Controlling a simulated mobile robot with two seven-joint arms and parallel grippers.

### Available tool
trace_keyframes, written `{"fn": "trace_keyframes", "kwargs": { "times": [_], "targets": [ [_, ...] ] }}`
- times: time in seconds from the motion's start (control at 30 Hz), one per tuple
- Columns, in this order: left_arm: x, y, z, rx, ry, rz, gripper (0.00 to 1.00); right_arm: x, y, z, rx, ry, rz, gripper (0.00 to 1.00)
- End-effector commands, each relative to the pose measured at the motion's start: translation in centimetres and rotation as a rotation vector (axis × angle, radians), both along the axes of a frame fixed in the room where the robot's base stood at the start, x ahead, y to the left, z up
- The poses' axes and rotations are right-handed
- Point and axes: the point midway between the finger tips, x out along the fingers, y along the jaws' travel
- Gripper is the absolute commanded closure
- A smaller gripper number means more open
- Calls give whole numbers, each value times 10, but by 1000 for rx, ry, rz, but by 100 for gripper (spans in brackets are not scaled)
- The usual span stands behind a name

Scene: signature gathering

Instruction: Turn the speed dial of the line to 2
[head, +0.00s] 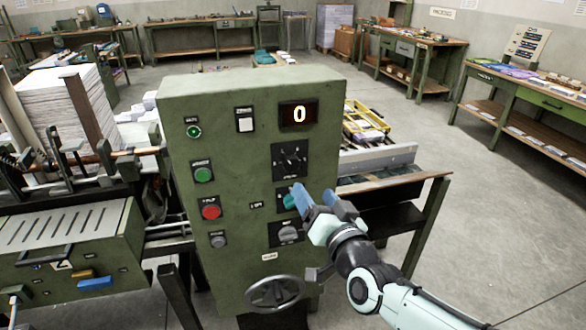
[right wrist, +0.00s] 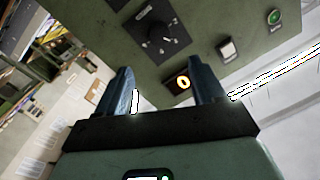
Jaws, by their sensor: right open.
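The green control cabinet (head: 235,130) stands upright before me. Its black dial (head: 290,158) sits on a dark square plate below a display (head: 299,114) reading 0. In the right wrist view the dial (right wrist: 160,38) and the display (right wrist: 182,83) also show, turned around. My right gripper (head: 320,198) is open and empty, in front of the cabinet's right side, below the dial in the head view. It partly covers a teal knob (head: 289,201). My left gripper is out of view.
The cabinet also bears a green button (head: 203,174), a red button (head: 210,211), a white switch (head: 245,121), a lower grey knob (head: 287,232) and a handwheel (head: 274,292). A paper stack (head: 60,110) stands left. Floor right of my arm is clear.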

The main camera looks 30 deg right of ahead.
Motion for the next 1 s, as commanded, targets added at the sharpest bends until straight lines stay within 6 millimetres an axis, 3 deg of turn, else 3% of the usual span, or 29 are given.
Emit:
{"fn": "trace_keyframes", "kwargs": {
  "times": [0.3,0.5,0.7,0.97,1.0],
  "targets": [
    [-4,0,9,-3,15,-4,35,68,-11,-1,1,3,0,31],
    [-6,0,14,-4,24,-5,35,98,-15,0,1,2,0,31],
    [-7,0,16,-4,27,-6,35,111,-17,-1,0,2,1,31],
    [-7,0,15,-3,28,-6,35,112,-17,-1,0,1,0,31],
    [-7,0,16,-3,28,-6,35,112,-17,-1,0,2,1,38]
  ]
}}
